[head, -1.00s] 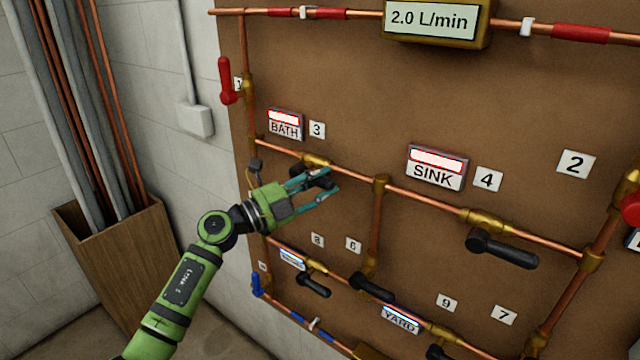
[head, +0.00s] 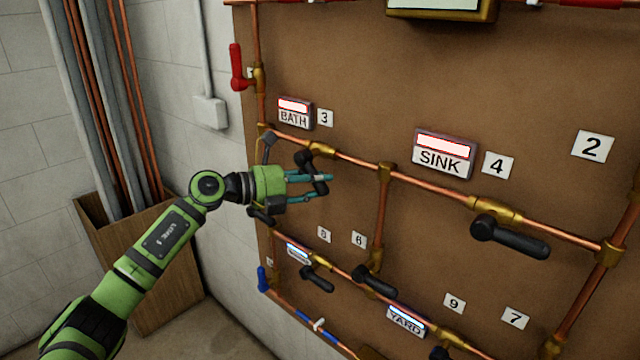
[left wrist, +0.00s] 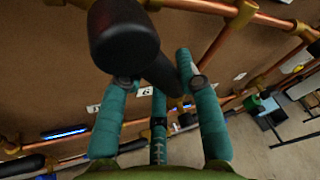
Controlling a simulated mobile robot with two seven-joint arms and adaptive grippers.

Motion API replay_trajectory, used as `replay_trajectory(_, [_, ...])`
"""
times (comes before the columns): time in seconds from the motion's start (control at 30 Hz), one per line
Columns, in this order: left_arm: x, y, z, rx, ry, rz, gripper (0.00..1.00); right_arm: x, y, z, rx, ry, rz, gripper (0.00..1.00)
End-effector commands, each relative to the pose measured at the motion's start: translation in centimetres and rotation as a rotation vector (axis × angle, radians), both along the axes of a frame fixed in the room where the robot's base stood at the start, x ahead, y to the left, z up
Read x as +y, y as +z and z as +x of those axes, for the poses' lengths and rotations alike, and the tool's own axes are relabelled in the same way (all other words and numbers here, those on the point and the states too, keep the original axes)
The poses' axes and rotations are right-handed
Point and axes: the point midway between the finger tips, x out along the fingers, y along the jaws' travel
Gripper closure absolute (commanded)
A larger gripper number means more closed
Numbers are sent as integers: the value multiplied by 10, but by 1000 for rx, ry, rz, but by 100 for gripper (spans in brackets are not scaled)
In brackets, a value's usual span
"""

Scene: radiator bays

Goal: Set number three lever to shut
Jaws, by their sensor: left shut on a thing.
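The number three lever (head: 304,158) is a black handle on a brass valve in the copper pipe, under the BATH sign and the white 3 tag (head: 325,118). It slants steeply down, across the pipe. My left gripper (head: 322,187), green with teal fingers, is shut on this lever. In the left wrist view the black lever (left wrist: 122,38) looms large and runs between the teal fingers (left wrist: 160,95). Part of the handle is hidden by the fingers. My right gripper is not in view.
The BATH sign (head: 294,112) and SINK sign (head: 444,153) are lit red. The number four lever (head: 510,240) points right along its pipe. More black levers (head: 317,279) sit below my gripper. A red lever (head: 236,67) is at upper left. A wooden bin (head: 145,250) of pipes stands left.

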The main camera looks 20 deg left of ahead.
Motion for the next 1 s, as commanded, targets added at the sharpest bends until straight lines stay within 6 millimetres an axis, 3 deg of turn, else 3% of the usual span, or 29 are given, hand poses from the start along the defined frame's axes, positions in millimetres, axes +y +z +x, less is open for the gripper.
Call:
replay_trajectory(0.2, [9,-9,3,-65,-4,200,100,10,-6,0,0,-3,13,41])
replay_trajectory(0.6, [27,-16,9,-185,-4,532,100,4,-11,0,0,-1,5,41])
replay_trajectory(1.0, [37,-16,13,-255,-4,726,100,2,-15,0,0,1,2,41])
